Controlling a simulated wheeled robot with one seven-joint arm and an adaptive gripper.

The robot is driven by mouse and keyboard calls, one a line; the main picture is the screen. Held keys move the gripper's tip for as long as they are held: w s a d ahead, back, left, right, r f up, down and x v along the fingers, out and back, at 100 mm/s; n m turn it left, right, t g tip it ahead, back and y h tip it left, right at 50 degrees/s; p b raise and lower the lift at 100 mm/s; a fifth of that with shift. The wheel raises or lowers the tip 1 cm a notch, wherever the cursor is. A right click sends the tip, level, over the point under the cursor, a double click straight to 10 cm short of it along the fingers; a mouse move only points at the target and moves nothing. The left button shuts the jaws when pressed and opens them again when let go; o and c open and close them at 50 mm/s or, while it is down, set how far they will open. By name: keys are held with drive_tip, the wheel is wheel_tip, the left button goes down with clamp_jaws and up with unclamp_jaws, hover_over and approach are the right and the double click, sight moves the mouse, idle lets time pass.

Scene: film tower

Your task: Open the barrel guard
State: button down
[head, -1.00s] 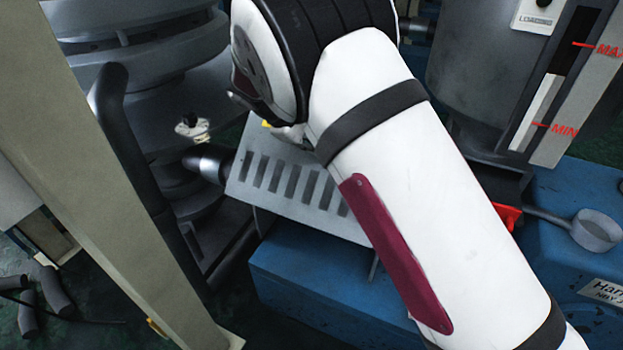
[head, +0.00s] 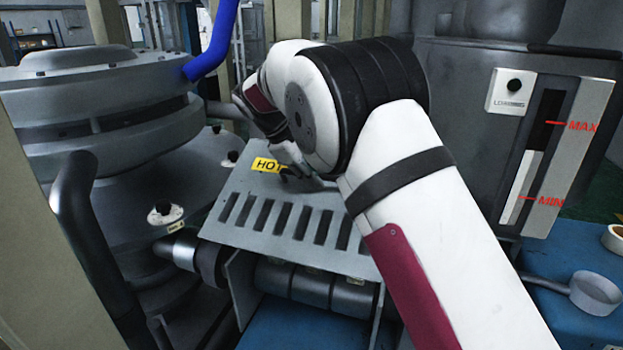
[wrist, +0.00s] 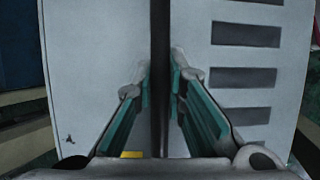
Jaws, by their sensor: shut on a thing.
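The barrel guard (head: 285,222) is a grey slotted plate with a yellow HOT label (head: 268,165). It is tilted over the dark barrel (head: 310,285), which shows below its front edge between two side plates. In the wrist view the guard's pale face (wrist: 225,110) fills most of the picture, with slots at right. My gripper (wrist: 160,90) has its teal-padded fingers on both sides of a dark bar (wrist: 160,40), which looks like the guard's handle, and is shut on it. In the head view my gripper (head: 288,165) is at the label, partly hidden by my arm.
A large grey round vessel (head: 90,110) with a thick dark pipe (head: 85,230) stands at left. A grey hopper with a MIN/MAX gauge (head: 535,160) stands at right. A small pan (head: 595,293) and a tape roll (head: 615,240) lie on the blue base (head: 560,325).

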drive_tip(key=c, duration=1.6)
unclamp_jaws()
drive_tip(key=shift+a, duration=0.1)
drive_tip(key=v, duration=1.2)
